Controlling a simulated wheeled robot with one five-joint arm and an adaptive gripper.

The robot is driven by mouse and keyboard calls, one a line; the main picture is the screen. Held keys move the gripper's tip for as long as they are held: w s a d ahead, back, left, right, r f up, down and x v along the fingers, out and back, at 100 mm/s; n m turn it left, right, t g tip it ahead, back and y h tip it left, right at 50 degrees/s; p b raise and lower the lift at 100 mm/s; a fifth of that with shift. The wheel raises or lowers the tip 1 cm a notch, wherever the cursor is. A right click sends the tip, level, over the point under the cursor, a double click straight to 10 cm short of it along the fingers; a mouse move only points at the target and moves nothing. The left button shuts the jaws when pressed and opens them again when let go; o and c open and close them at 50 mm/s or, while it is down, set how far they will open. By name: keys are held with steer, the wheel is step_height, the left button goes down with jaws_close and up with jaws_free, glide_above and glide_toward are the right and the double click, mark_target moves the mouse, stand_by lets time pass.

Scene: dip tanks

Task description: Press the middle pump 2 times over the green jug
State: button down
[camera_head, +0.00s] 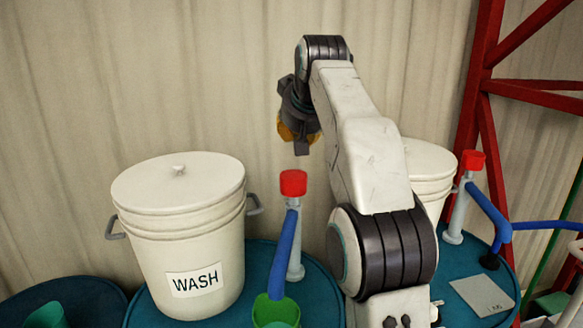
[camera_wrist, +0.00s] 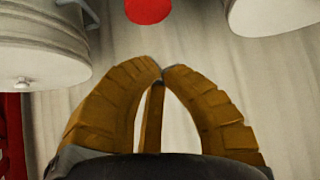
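The middle pump has a red knob (camera_head: 293,183), a grey body and a blue spout (camera_head: 285,250) that slopes down over the green jug (camera_head: 275,311). The jug is cut off by the lower picture edge. My gripper (camera_head: 301,146) points down just above the red knob, with a visible gap between them in the head view. In the wrist view my gripper (camera_wrist: 162,76) has its yellow-brown fingers together at the tips, with nothing between them. The red knob (camera_wrist: 149,8) shows at the top edge there, beyond the fingertips and apart from them.
A white WASH bucket (camera_head: 185,235) with lid and handles stands left of the middle pump. Another white bucket (camera_head: 425,165) is partly behind my arm. A right pump with red knob (camera_head: 473,161) stands beside it. A green vessel (camera_head: 46,316) is at lower left; red framework (camera_head: 488,70) stands right.

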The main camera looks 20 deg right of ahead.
glide_above(293, 178)
steer(key=w, duration=0.2)
steer(key=f, duration=0.6)
steer(key=shift+s+d+f, duration=0.1)
steer(key=shift+s+f, duration=0.15)
steer(key=shift+f, duration=0.05)
steer(key=shift+s+f+p, duration=0.1)
steer(key=shift+f+p, duration=0.2)
steer(key=shift+f, duration=0.8)
steer(key=shift+f, duration=0.1)
steer(key=shift+f+b, duration=0.9)
steer(key=shift+f, duration=1.05)
